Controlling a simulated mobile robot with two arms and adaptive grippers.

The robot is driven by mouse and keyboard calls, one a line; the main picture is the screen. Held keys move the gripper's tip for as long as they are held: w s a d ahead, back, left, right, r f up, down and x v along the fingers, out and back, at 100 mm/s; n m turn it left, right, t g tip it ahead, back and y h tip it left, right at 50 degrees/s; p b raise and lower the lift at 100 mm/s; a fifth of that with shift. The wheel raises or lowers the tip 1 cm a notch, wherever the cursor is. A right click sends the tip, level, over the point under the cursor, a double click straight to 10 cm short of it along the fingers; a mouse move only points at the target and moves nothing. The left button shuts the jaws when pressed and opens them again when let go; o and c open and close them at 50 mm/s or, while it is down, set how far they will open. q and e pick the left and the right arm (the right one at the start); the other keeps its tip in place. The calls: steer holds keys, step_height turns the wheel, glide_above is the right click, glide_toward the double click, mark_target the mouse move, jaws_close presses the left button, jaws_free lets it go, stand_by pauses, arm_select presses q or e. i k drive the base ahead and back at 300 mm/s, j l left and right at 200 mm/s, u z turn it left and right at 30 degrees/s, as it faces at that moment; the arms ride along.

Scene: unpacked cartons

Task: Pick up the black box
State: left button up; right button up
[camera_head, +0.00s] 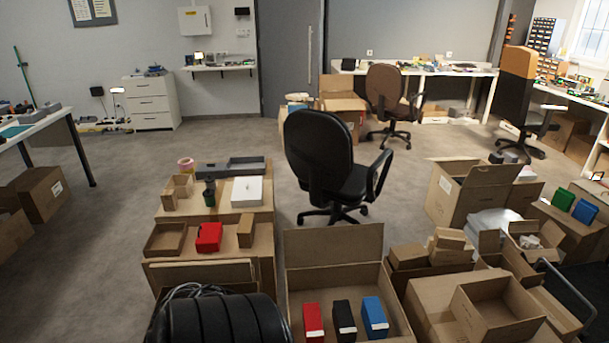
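The black box (344,320) stands upright in a large open carton (333,245) at the bottom centre. It is between a red box (314,322) on its left and a blue box (375,317) on its right, with narrow gaps. Each has a pale strip at its lower front. The carton's back flap stands up behind them. Neither of my grippers shows in this view.
A black ribbed object with cables (220,322) fills the bottom left; I cannot tell what it is. Cartons with a red item (208,238) stand behind it. More cartons (495,310) crowd the right. A black office chair (325,165) stands behind the open carton.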

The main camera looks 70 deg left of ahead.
mark_target(345, 330)
steer(key=u, duration=1.8)
